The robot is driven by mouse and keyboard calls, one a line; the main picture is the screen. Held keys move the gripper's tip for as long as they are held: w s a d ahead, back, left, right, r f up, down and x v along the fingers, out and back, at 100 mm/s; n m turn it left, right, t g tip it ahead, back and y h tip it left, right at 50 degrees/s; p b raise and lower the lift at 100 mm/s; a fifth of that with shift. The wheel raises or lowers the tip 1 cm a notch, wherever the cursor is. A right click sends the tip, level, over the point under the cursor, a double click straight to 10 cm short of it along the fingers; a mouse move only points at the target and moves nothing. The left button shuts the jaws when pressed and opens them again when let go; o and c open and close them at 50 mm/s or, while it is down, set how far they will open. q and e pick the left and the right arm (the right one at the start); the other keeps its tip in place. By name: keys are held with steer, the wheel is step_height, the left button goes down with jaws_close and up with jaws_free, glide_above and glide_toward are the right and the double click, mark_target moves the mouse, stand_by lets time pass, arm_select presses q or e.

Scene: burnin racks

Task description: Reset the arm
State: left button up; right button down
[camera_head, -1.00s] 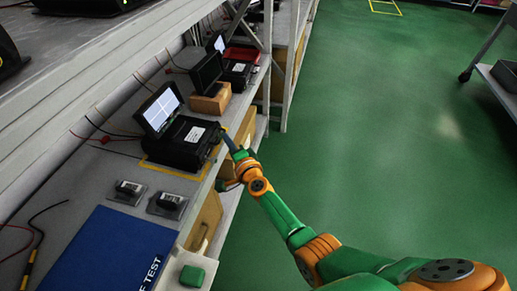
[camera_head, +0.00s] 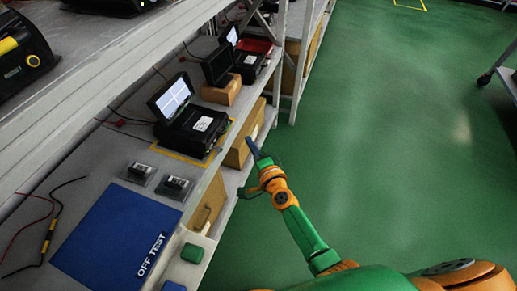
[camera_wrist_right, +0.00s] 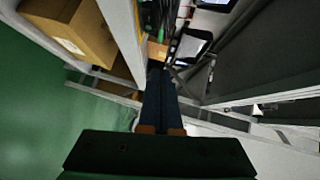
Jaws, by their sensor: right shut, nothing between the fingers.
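My right arm, green and orange, reaches in from the lower right of the head view. Its gripper (camera_head: 253,148) is beside the front edge of the rack shelf, over the green floor side, apart from the devices. In the right wrist view the dark fingers (camera_wrist_right: 161,80) lie together, shut and empty. My left arm and gripper do not show in either view.
A black case with a lit screen (camera_head: 193,131) stands on the shelf inside a yellow outline. A blue OFF TEST mat (camera_head: 115,232) lies nearer, with two small modules behind it. Cardboard boxes (camera_head: 207,203) sit below the shelf. The green floor (camera_head: 390,150) to the right is clear.

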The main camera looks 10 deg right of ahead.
steer(key=s+d+f+n+g+p, duration=0.2)
steer(key=s+f+n+g+p, duration=0.25)
steer(key=s+f, duration=0.6)
steer(key=s+d+f+n+g+p, duration=0.1)
steer(key=s+f+n+g+p, duration=0.35)
steer(key=s, duration=0.85)
steer(key=s+d+f+n+g+h, duration=0.1)
steer(key=s+d+f+n+g, duration=0.2)
steer(key=s, duration=0.7)
steer(key=s+d+f+n+g+h, duration=0.1)
steer(key=s+d+f+n+g, duration=0.2)
steer(key=s, duration=0.7)
steer(key=shift+d+f+n+h+p, duration=0.35)
steer(key=shift+f+n, duration=0.3)
steer(key=shift+n, duration=0.35)
steer(key=shift+w, duration=0.15)
